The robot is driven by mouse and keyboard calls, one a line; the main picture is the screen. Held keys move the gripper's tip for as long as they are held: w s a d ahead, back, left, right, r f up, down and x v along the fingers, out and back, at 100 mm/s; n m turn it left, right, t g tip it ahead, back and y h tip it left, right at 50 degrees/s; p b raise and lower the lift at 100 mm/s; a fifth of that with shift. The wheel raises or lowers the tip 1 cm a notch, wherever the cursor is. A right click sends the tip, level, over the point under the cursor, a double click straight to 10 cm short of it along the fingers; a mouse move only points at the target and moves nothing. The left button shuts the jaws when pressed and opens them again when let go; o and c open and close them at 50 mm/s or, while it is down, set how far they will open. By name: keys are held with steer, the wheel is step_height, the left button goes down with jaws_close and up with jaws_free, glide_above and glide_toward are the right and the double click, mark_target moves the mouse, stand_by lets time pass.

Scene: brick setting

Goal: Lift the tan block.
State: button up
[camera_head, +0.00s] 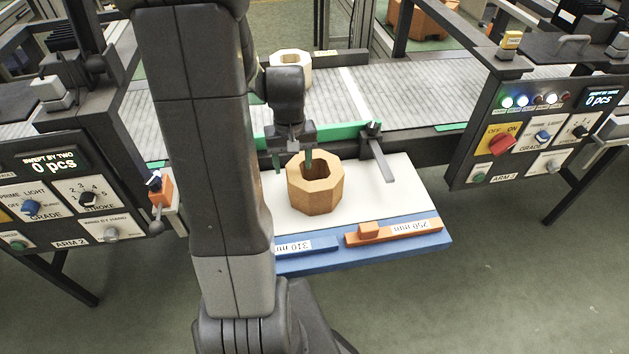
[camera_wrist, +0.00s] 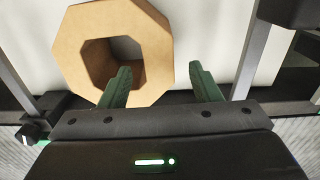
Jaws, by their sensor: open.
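The tan block (camera_head: 315,196) is an eight-sided ring with a hole through its middle. It stands on a white board (camera_head: 390,190). In the wrist view the block (camera_wrist: 85,62) fills the upper left. My gripper (camera_head: 293,161) is open at the block's back left in the head view. In the wrist view, one green finger of my gripper (camera_wrist: 160,72) overlaps the hole's edge and the other is outside the block, with part of the ring wall between them. I cannot tell how deep the fingers are or whether they touch it.
A paler ring block (camera_head: 291,62) sits behind on the grey slatted conveyor (camera_head: 410,95). A dark stop arm (camera_head: 378,155) reaches over the board on the right. Blue and orange strips (camera_head: 400,230) line the front edge. Control panels (camera_head: 535,130) flank both sides.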

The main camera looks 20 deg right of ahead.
mark_target(294, 172)
steer(key=shift+s+f+p, duration=0.2)
steer(key=shift+f+p, duration=0.1)
steer(key=shift+f, duration=2.5)
steer(key=shift+c, duration=0.5)
jaws_close()
steer(key=shift+r, duration=0.1)
